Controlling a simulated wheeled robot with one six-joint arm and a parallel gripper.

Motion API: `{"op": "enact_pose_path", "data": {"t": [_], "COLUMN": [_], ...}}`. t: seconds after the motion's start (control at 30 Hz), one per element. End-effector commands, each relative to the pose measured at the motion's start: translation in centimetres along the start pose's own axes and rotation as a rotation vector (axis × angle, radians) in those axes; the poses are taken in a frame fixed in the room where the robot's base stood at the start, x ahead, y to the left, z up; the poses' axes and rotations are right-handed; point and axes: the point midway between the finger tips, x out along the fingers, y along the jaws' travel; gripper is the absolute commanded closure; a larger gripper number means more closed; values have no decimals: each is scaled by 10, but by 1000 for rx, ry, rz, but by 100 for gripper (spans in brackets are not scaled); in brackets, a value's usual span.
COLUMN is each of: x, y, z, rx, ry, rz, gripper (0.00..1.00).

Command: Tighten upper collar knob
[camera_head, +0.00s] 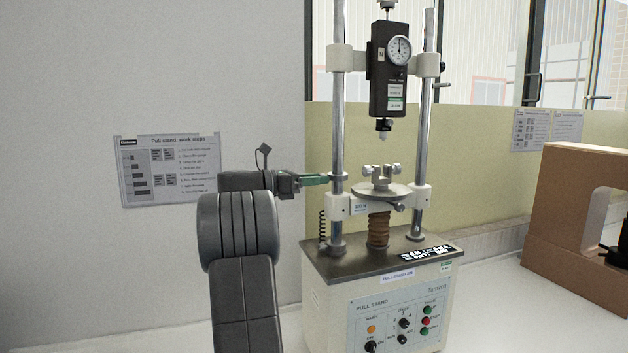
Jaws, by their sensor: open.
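The pull stand (375,300) has two upright steel columns and a force gauge (389,70) with a round dial. A thin grey collar (339,177) sits on the left column, above the white lower crosshead block (340,206). My gripper (326,180), with green fingers, reaches in from the left and is level with this collar. Its tips are at or very near the collar's left side; I cannot tell whether they touch. The jaws are open, but the gap is hard to see edge-on. A knob on this collar is too small to make out or is hidden by the fingers.
A round plate with clamp screws (380,189) stands right of the left column. A small dark knob (442,69) is on the upper right clamp. A coiled cord (322,226) hangs below my gripper. A brown frame (575,215) stands at right.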

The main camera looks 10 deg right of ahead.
Motion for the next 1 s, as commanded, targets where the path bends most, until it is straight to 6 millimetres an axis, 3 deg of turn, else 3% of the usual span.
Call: {"op": "enact_pose_path", "data": {"t": [0.03, 0.2, 0.23, 0.67, 1.0], "x": [0, 0, 0, 0, -1], "y": [0, 0, 0, 0, 1], "z": [0, 0, 0, 0, 0], "rx": [0, 0, 0, 83, 355], "ry": [0, 0, 0, 0, 0], "rz": [0, 0, 0, 0, 0], "gripper": [65, 98, 100, 100, 100]}}
